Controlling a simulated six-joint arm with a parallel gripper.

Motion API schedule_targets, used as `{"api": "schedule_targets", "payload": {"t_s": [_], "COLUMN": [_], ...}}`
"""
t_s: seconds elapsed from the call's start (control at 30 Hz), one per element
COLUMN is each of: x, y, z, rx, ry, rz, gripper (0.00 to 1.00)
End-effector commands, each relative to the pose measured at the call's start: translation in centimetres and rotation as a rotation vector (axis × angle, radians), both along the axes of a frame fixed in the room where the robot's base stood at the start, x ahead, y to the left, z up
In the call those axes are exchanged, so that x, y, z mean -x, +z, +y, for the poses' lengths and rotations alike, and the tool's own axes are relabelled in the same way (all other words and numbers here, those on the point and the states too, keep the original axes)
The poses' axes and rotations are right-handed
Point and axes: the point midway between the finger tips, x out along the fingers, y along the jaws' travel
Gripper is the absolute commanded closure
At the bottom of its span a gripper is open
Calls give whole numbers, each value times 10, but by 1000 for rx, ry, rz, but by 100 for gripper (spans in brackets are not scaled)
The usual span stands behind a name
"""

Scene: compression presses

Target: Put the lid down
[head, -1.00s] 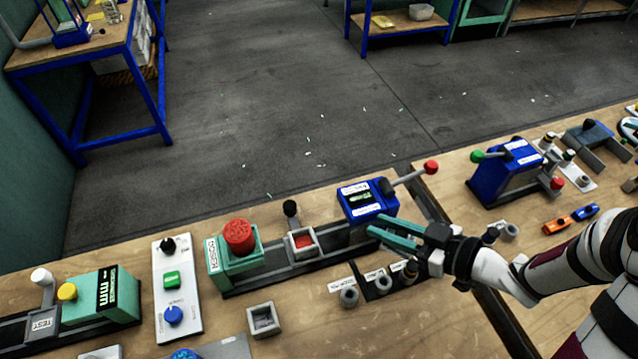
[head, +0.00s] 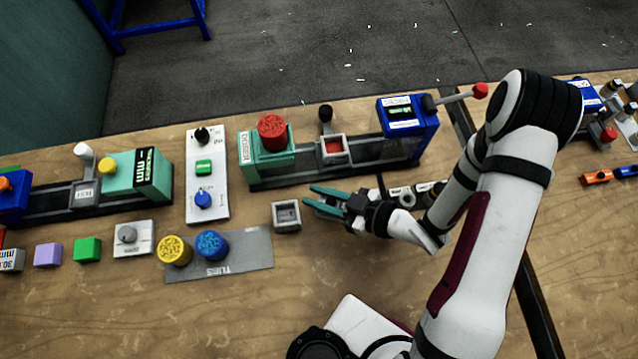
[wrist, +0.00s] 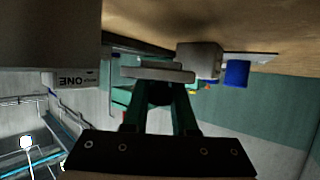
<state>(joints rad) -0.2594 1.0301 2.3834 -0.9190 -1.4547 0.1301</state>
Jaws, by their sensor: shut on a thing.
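My gripper (head: 328,199), with teal fingers, is low over the wooden table, just right of the small open grey box (head: 287,216). In the wrist view the fingers (wrist: 160,95) are shut on the lid (wrist: 158,73), a flat grey plate with a dark round knob between the fingertips. In the head view the fingers mostly hide the lid. The grey box also shows in the wrist view (wrist: 200,60), beside the lid. I cannot tell whether they touch.
A press with a red knob (head: 272,132) and a blue unit (head: 407,120) stands behind my gripper. Left are a tubes mat (head: 235,262) with yellow (head: 174,250) and blue (head: 212,245) cylinders, and a white control panel (head: 206,170). Labelled rings (head: 407,199) lie right. Bare table lies in front.

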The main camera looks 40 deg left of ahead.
Motion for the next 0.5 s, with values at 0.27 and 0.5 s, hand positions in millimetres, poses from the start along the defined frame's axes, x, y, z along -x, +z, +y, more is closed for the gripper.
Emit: {"api": "schedule_targets", "payload": {"t_s": [0.27,0.5], "x": [0,0], "y": [-4,-11], "z": [0,0], "rx": [0,0], "ry": [-1,0], "rz": [-1,0], "gripper": [100,100]}}
